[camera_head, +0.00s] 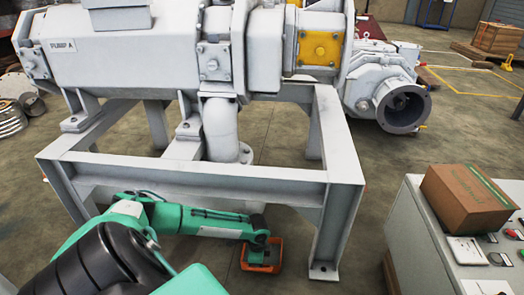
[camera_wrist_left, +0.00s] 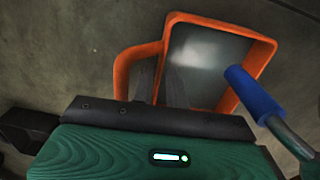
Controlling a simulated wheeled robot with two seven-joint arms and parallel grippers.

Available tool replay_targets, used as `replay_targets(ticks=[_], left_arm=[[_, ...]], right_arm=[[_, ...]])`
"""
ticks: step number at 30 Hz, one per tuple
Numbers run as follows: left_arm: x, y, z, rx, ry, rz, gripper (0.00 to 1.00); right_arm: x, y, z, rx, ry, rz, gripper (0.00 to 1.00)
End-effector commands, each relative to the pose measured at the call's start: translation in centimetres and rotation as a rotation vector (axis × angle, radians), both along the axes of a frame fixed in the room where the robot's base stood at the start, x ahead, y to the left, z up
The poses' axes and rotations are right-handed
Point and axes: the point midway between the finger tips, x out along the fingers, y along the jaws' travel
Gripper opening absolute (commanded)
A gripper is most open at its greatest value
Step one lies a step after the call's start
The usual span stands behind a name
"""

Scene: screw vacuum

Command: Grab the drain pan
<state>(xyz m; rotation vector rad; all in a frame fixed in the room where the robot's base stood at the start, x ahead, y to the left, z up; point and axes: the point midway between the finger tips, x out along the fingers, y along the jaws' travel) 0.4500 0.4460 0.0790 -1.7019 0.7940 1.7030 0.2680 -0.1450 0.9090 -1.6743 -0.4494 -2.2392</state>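The drain pan (camera_head: 270,267) is an orange, shallow rectangular tray on the floor under the pump frame, at its front right. In the left wrist view the drain pan (camera_wrist_left: 262,60) shows a grey inside and an orange loop handle (camera_wrist_left: 122,75) on its left side. My left gripper (camera_head: 260,245) reaches down to the pan and hides part of it. In the wrist view my left gripper (camera_wrist_left: 161,82) has its two dark fingers on either side of the pan's left wall, close to it. I cannot tell if they press on it. My right gripper is out of view.
The grey steel frame (camera_head: 200,183) carries the white pump (camera_head: 140,50) above the pan, with a leg (camera_head: 330,235) just right of it. A blue-gripped lever or pipe (camera_wrist_left: 252,92) overlaps the pan's right side. A cabinet (camera_head: 425,240) with a cardboard box (camera_head: 467,200) stands right.

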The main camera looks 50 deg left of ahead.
Motion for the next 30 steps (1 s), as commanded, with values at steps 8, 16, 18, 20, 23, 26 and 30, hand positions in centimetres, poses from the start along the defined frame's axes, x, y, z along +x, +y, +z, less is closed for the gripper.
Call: replay_targets(ticks=[8, 16, 18, 20, 23, 26, 30], left_arm=[[0.0, 0.0, -3.2, 0.000, -0.001, 0.000, 0.15], [0.0, 0.0, -3.1, -0.001, -0.001, 0.000, 0.13], [-0.1, 0.0, -3.1, 0.000, 0.000, 0.000, 0.00], [-0.1, 0.0, -3.1, 0.000, 0.000, 0.000, 0.00], [-0.1, 0.0, -3.1, 0.000, 0.000, 0.000, 0.00], [0.0, 0.0, -3.1, 0.000, -0.001, 0.000, 0.00], [0.0, 0.0, -3.1, 0.000, -0.001, 0.000, 0.00]], right_arm=[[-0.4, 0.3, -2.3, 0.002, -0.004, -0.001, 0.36], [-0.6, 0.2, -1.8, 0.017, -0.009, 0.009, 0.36], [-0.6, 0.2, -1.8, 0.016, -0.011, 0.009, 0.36], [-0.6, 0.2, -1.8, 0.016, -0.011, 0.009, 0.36], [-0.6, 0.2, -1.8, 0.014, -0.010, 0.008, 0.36], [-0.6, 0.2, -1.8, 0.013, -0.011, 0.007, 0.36], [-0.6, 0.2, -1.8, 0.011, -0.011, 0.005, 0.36]])
